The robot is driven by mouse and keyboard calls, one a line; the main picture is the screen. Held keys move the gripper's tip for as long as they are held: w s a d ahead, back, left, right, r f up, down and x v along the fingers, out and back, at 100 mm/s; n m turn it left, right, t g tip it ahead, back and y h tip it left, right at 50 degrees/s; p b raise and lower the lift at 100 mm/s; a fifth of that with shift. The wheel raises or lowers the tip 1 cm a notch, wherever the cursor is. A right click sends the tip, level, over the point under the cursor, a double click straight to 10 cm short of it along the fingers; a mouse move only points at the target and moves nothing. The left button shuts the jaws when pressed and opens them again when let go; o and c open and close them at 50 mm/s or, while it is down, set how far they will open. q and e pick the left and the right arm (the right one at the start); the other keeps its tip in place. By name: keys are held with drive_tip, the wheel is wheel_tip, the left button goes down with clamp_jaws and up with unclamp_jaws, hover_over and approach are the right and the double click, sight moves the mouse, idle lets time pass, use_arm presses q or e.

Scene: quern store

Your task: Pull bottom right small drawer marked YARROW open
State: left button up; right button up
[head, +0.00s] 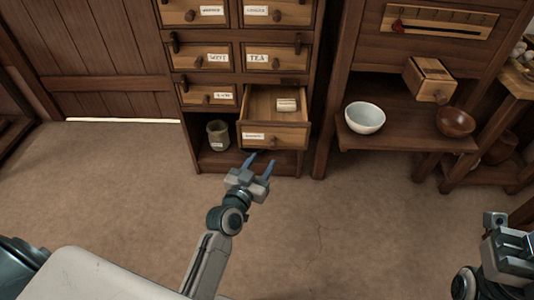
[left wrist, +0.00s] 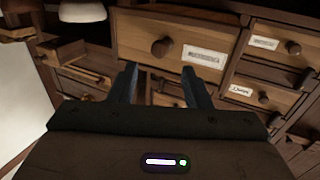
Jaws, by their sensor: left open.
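The bottom right small drawer (head: 290,134) stands pulled out of the cabinet, its inside showing. Its front has a round knob (head: 271,139) and a pale label too small to read surely. A small pale object (head: 287,105) lies inside. My left gripper (head: 261,162) is open and empty, its blue fingers just in front of and below the drawer front. In the left wrist view, a drawer front (left wrist: 135,35) with a knob (left wrist: 162,47) and label lies beyond the open fingers (left wrist: 160,82); the knob is not between them. My right gripper (head: 510,235) is at the lower right, its jaws unclear.
The cabinet (head: 238,78) has other shut drawers, one marked TEA. A grey pot (head: 218,135) stands in its open bottom shelf. The floor ahead is clear.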

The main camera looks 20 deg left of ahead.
use_arm(q)
drive_tip(key=shift+s+a, duration=0.15)
drive_tip(key=shift+s, duration=1)
drive_tip(key=shift+s+a, duration=0.15)
drive_tip(key=shift+s, duration=1)
